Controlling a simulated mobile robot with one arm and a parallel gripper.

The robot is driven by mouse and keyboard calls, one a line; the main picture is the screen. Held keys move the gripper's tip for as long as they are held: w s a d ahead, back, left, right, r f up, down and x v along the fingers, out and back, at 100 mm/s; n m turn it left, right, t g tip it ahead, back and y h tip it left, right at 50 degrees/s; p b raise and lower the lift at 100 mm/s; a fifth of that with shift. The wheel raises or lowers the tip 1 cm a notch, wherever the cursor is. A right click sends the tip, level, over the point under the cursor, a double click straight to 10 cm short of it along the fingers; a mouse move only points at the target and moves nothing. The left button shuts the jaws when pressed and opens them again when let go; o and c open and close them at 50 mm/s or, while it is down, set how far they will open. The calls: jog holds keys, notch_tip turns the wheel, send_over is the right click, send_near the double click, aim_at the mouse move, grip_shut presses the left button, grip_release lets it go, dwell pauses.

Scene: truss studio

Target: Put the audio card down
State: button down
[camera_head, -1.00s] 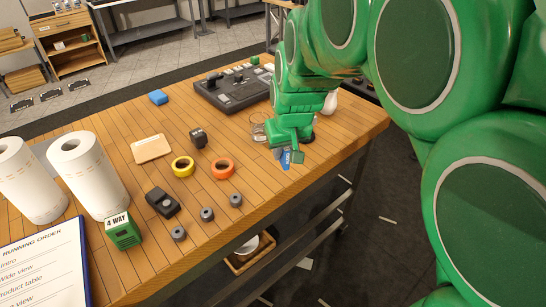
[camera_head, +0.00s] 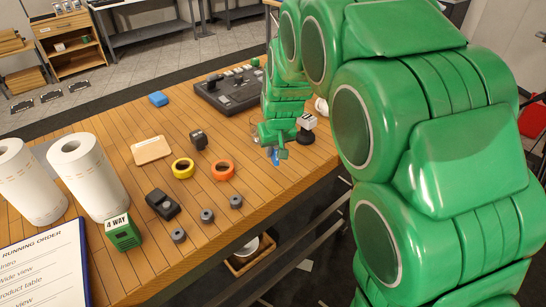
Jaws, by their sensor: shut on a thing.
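The audio card is a small blue piece (camera_head: 274,157), mostly hidden by my gripper (camera_head: 276,150). My green gripper is shut on the card near the right front edge of the wooden table (camera_head: 235,205). The card hangs below the fingers, low over the wood. I cannot tell whether it touches the tabletop.
A black stand with a white top (camera_head: 306,127) is just right of my gripper. The black control desk (camera_head: 230,92) is behind. An orange tape roll (camera_head: 222,170) and a yellow one (camera_head: 183,168) lie to the left.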

aim_at(273, 157)
jog(key=shift+w+a+f, duration=0.15)
jog(key=shift+w+f, duration=0.3)
jog(key=shift+f, duration=1.65)
jog(key=shift+f, duration=0.1)
jog(key=c, duration=1)
grip_release()
jog(key=v, duration=1.2)
jog(key=shift+s+d+r+m+g+h, duration=0.25)
jog(key=shift+s+d+m+g, duration=0.55)
jog(key=shift+s+d, duration=3.85)
jog(key=shift+s+d+r+m+g+h, duration=0.2)
jog(key=shift+s+d+m+g, duration=1.05)
jog(key=shift+s, duration=6.35)
jog(key=shift+s+d+r+m+g+h, duration=0.15)
jog(key=shift+s+d+r+m+g, duration=0.25)
jog(key=shift+s+d, duration=4.45)
